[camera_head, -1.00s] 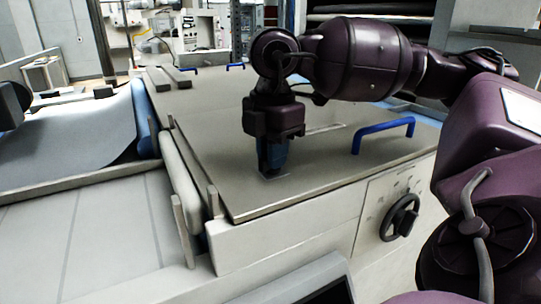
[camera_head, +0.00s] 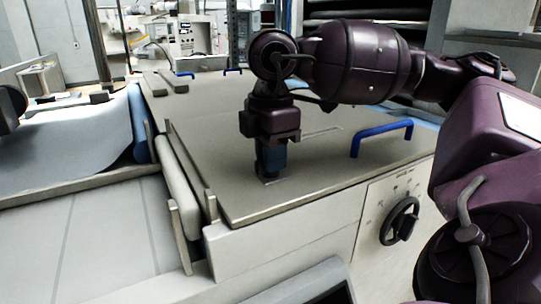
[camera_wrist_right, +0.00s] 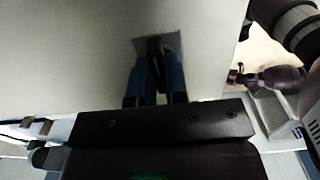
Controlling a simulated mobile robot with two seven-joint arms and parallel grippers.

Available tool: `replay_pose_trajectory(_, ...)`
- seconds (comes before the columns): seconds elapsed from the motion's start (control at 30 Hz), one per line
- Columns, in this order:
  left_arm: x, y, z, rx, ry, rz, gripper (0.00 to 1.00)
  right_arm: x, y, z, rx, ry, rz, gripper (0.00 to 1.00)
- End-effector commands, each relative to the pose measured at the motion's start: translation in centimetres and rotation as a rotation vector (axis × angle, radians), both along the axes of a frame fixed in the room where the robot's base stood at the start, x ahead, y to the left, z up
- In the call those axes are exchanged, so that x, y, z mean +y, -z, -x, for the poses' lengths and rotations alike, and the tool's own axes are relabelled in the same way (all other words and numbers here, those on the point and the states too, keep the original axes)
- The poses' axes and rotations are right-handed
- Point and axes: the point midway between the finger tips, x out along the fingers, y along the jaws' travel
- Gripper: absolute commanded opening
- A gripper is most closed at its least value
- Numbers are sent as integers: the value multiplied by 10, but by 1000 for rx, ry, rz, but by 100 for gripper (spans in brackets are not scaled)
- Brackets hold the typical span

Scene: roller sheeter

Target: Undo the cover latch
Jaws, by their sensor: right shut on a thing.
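The cover (camera_head: 225,140) is a flat grey-beige lid on the machine, lying closed, with a blue handle (camera_head: 383,132) at its right side. My right gripper (camera_head: 271,174) points straight down at the cover near its front edge. In the right wrist view its blue fingers (camera_wrist_right: 156,72) are closed around a small dark latch (camera_wrist_right: 154,46) on a grey plate (camera_wrist_right: 172,42) set in the cover. In the head view the gripper mostly hides the latch. My left gripper is not in view.
A black hand wheel (camera_head: 400,221) is on the machine's front panel. A pale roller (camera_head: 184,178) and a belt table (camera_head: 90,230) lie left of the cover. The cover's surface around the gripper is clear.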

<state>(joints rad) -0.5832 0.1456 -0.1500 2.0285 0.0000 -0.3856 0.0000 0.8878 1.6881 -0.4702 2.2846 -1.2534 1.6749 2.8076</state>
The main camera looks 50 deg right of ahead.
Motion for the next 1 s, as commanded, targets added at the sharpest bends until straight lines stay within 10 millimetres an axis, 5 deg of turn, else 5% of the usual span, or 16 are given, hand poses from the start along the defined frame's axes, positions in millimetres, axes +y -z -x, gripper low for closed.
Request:
replay_pose_trajectory(0.03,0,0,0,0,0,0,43,-1,-2,0,-4,4,1,0)
replay_pose_trajectory(0.07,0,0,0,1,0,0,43,0,-1,0,-3,4,0,17)
replay_pose_trajectory(0.2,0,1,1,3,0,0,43,0,-1,0,-3,3,0,38)
replay_pose_trajectory(0.57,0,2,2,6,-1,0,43,0,-4,0,-3,1,-1,39)
replay_pose_trajectory(1.0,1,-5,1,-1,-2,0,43,0,-76,0,-6,1,-2,39)
